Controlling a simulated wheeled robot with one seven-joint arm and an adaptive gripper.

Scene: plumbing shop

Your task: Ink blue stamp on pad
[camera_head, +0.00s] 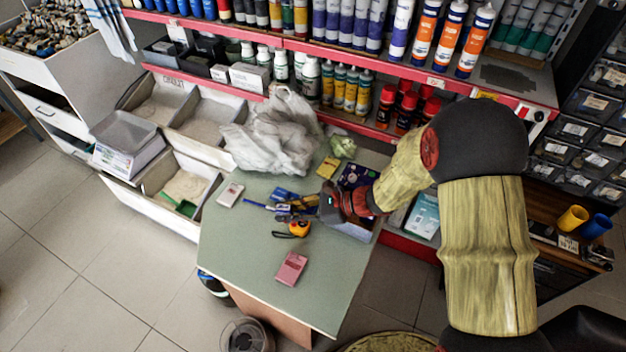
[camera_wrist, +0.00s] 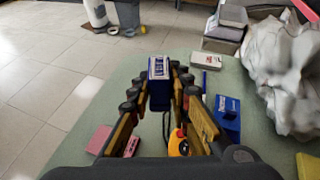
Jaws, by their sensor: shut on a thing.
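My gripper (camera_wrist: 160,85) is shut on a blue stamp (camera_wrist: 159,68) with a white-lettered label. The stamp sits between the fingertips, at the centre of the wrist view. In the head view, my gripper (camera_head: 287,208) is over the middle of the green table (camera_head: 238,255), and the held stamp is hard to make out there. A blue item that looks like the ink pad (camera_wrist: 228,116) lies on the table to the right of the fingers in the wrist view. It also shows just behind the gripper in the head view (camera_head: 281,194). I cannot tell whether stamp and table touch.
A yellow-orange tape measure (camera_head: 299,228), a pink device (camera_head: 291,269), a white device (camera_head: 230,195), a blue pen (camera_head: 255,204) and a yellow box (camera_head: 328,168) lie around the gripper. Crumpled plastic bags (camera_head: 272,138) fill the table's back.

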